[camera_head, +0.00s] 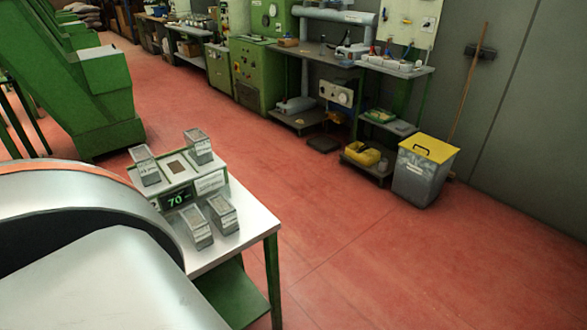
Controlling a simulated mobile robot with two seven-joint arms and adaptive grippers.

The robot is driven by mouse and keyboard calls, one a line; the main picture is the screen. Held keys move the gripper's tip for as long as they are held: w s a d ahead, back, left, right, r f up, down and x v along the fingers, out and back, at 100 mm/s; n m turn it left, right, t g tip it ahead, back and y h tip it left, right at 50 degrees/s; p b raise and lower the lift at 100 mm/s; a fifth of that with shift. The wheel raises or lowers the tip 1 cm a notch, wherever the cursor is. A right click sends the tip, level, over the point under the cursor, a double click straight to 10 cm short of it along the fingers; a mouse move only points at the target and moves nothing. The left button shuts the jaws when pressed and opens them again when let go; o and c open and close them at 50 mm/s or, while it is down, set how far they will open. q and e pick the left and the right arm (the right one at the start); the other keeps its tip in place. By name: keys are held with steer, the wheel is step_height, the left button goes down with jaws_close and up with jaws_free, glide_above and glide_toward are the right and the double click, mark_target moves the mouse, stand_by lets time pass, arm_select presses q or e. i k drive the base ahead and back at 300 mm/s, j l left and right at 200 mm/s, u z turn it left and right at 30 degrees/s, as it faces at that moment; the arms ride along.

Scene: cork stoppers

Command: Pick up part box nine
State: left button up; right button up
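Several small grey boxes with labels stand on a white-topped table at left centre. One box (145,167) is at the back left and another box (198,147) at the back right, both by a scale (177,172) with a green lit display that seems to read 70. Two more boxes stand close together at the front, the left one (197,230) and the right one (222,214). Their labels are too small to read, so I cannot tell which is part box nine. Neither of my grippers is in view.
The table (252,222) has green legs and a green lower shelf (231,294). Green machinery (75,85) stands at the far left. A yellow-lidded grey bin (424,172) and a workbench (330,57) line the far wall. The red floor (340,230) right of the table is clear.

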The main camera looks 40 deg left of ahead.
mark_target(223, 214)
steer(key=i+l, duration=0.15)
steer(key=i, duration=0.5)
steer(key=i+l+u, duration=0.15)
steer(key=i, duration=0.55)
steer(key=i+u, duration=0.25)
steer(key=u, duration=0.2)
steer(key=i+u, duration=0.2)
steer(key=u, duration=0.25)
steer(key=i+l+u, duration=0.15)
steer(key=u, duration=0.3)
steer(key=i+u, duration=0.15)
steer(key=u, duration=0.35)
steer(key=i+l+u, duration=0.15)
steer(key=u, duration=0.35)
steer(key=i+l+u, duration=0.1)
steer(key=u, duration=0.4)
